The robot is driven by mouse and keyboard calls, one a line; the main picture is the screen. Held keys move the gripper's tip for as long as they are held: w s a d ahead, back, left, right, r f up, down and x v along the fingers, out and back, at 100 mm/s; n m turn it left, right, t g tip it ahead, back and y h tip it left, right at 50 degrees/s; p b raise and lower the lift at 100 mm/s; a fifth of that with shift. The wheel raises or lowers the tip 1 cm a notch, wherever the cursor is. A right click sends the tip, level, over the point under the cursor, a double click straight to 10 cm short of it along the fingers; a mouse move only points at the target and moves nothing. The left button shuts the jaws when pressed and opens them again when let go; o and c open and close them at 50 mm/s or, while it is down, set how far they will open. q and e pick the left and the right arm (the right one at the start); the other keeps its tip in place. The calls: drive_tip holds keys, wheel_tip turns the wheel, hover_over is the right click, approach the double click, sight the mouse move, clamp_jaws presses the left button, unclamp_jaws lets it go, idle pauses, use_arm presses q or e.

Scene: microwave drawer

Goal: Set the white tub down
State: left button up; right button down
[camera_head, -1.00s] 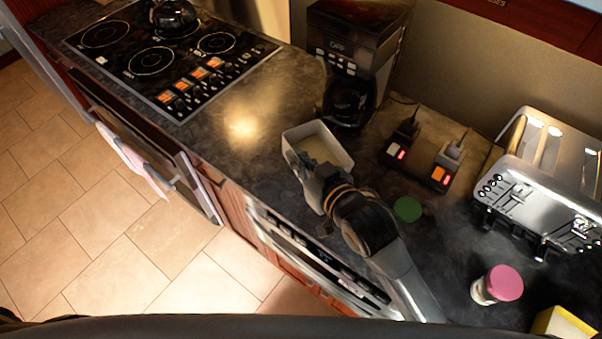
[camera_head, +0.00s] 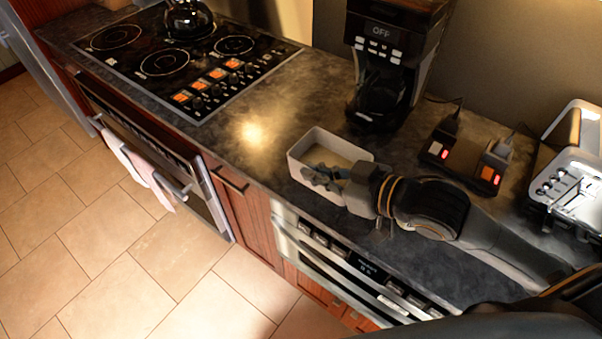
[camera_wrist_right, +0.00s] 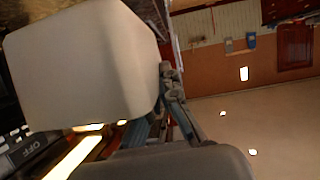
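The white tub (camera_head: 307,178), a rectangular open box, is over the dark counter beside the coffee maker. It looks roughly level; whether its base touches the counter I cannot tell. My right gripper (camera_head: 322,178) comes in from the right and is shut on the tub, its fingers at the near rim. In the right wrist view the tub (camera_wrist_right: 85,65) fills the upper left, with the right gripper's fingers (camera_wrist_right: 168,88) at its right edge. Part of the contact is hidden. My left gripper is not in view.
The coffee maker (camera_head: 395,70) stands behind the tub. The stovetop (camera_head: 185,60) is at the left. Bare counter (camera_head: 255,130) lies between stovetop and tub. The counter's front edge is near.

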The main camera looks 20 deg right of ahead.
sight(303, 152)
drive_tip(key=w+b, duration=0.1)
drive_tip(key=f+b, duration=0.1)
drive_tip(key=w+b, duration=0.1)
drive_tip(key=b, duration=0.1)
drive_tip(key=shift+w+d+f, duration=0.25)
drive_tip(key=shift+w+f, duration=0.05)
drive_tip(key=shift+f, duration=0.1)
drive_tip(key=w, duration=0.1)
drive_tip(key=w+p, duration=0.1)
drive_tip(key=w, duration=0.1)
drive_tip(key=w+f, duration=0.1)
drive_tip(key=shift+w+d+p, duration=0.25)
drive_tip(key=shift+p, duration=0.1)
drive_tip(key=w+f, duration=0.4)
drive_tip(key=f, duration=0.1)
drive_tip(key=shift+d+f, duration=0.1)
drive_tip(key=shift+d, duration=0.1)
drive_tip(key=shift+w+f, duration=0.2)
drive_tip(key=shift+f, duration=0.05)
drive_tip(key=f, duration=0.1)
drive_tip(key=f+p, duration=0.1)
drive_tip(key=f, duration=0.1)
drive_tip(key=shift+w, duration=0.25)
drive_tip(key=shift+d+f, duration=0.1)
drive_tip(key=shift+f, duration=0.15)
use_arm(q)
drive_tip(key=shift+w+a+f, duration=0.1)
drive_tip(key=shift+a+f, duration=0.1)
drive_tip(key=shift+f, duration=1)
